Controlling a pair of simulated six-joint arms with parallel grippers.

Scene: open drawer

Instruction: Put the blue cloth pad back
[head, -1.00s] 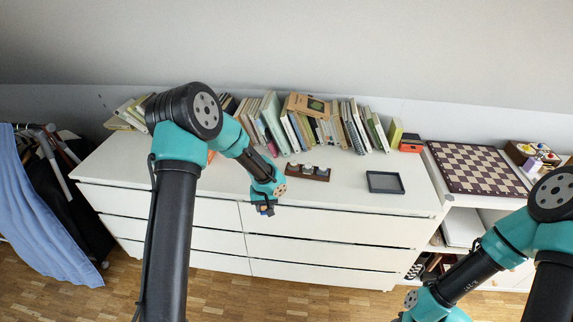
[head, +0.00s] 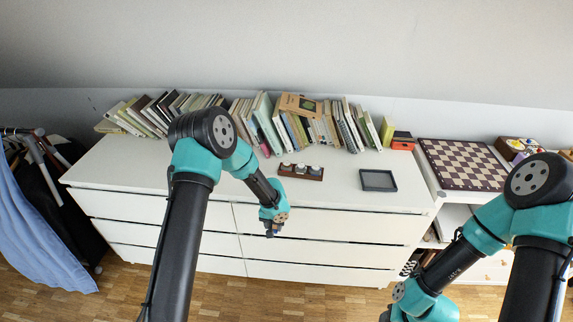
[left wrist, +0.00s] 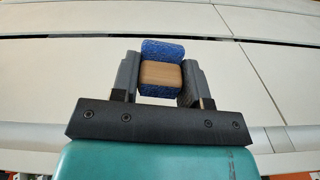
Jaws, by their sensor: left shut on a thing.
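My left gripper (head: 271,232) is shut on the blue cloth pad (left wrist: 162,50). In the left wrist view, the pad is blue with a light wooden block (left wrist: 161,75) against it, and blue also shows below the wood. It sits between the two grey fingers. In the head view the pad is too small and dark to make out clearly. The gripper appears over the front of the white dresser (head: 130,170), near the seam between its left and right drawers. My right arm shows at the lower right, but its gripper is out of frame.
On the dresser stand a row of books (head: 290,125), a dark wooden holder with small round items (head: 301,172) and a shallow grey tray (head: 378,181). A chessboard (head: 463,163) lies on the unit to the right. The dresser top's front left is clear.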

